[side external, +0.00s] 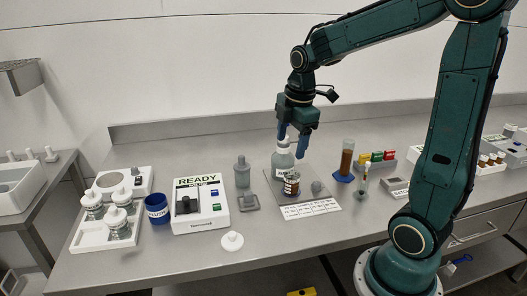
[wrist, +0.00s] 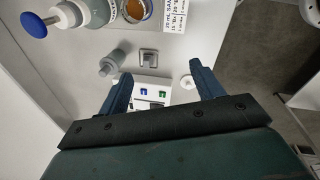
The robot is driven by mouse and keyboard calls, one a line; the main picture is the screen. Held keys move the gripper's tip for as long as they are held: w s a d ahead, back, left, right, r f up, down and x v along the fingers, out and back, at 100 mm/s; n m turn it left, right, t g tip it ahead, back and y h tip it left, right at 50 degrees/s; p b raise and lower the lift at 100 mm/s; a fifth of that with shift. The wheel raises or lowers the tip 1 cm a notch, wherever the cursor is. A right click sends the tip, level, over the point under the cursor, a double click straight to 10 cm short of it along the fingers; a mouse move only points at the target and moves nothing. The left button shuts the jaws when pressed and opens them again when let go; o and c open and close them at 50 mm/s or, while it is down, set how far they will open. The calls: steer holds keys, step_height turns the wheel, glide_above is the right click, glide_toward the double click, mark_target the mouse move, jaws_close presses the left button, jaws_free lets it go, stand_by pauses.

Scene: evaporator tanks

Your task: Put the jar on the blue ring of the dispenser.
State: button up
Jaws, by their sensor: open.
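The jar (side external: 291,183) is small and clear with brown contents and a label. It stands on a grey plate (side external: 321,193) with a printed strip, and its open round top (wrist: 138,9) is partly in the wrist view. Next to it stands a pale grey bottle (side external: 281,164), which I take for the dispenser. In the wrist view the bottle (wrist: 97,12) has a white collar and a blue disc (wrist: 34,24); I cannot make out a separate blue ring. My gripper (side external: 293,142) is open and empty, its blue fingers above the bottle and jar. It also shows in the wrist view (wrist: 160,84).
Left of the plate are a grey flask (side external: 242,174), a small metal square (side external: 249,202) and a white READY unit (side external: 201,212). A white lid (side external: 231,242) lies near the front. A brown tube (side external: 346,161) on a blue base stands at right. Some front bench is bare.

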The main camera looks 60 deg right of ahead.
steer(key=s+a+r+m+t, duration=0.4)
steer(key=s+a+m, duration=0.8)
steer(key=s, duration=0.1)
steer(key=shift+s+r+y, duration=0.2)
steer(key=shift+s+y, duration=0.05)
steer(key=shift+y, duration=0.05)
